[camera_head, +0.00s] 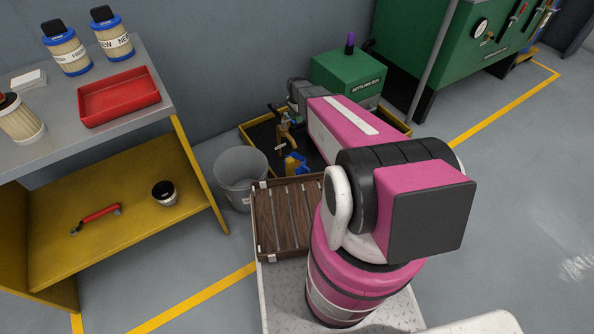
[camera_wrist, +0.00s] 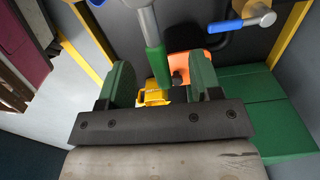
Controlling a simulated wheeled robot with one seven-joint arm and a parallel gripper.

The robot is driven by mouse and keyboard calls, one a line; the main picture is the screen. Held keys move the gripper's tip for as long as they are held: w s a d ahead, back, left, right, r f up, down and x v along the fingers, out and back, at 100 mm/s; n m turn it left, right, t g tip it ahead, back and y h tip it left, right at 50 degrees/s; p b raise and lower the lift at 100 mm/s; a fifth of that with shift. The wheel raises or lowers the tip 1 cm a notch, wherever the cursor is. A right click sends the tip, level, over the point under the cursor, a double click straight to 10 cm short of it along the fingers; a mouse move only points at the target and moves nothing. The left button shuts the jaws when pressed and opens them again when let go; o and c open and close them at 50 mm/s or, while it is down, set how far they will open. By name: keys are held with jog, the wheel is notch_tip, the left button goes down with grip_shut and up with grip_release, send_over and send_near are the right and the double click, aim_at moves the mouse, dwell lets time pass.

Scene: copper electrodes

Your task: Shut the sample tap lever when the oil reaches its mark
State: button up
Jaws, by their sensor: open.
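In the wrist view my gripper (camera_wrist: 161,76) is open, with one green finger on each side. A lever with a green grip and a metal shaft (camera_wrist: 155,58) reaches down from the top between the fingers, and neither finger clearly touches it. A second lever with a blue grip (camera_wrist: 228,25) is at the top right, outside the fingers. I cannot tell from markings which one is the sample tap lever. In the head view a brownish tap (camera_head: 283,130) stands at the yellow-edged tray, partly behind my arm. The oil level and its mark are not visible.
A yellow and blue object (camera_head: 294,164) stands below the tap. A grey bucket (camera_head: 240,177) and a slatted wooden crate (camera_head: 287,216) are nearby. A green machine (camera_head: 349,76) is behind. A workbench (camera_head: 60,125) with a red tray (camera_head: 118,97) is at left. Floor at right is clear.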

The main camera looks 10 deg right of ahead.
jog(key=shift+r, duration=3.8)
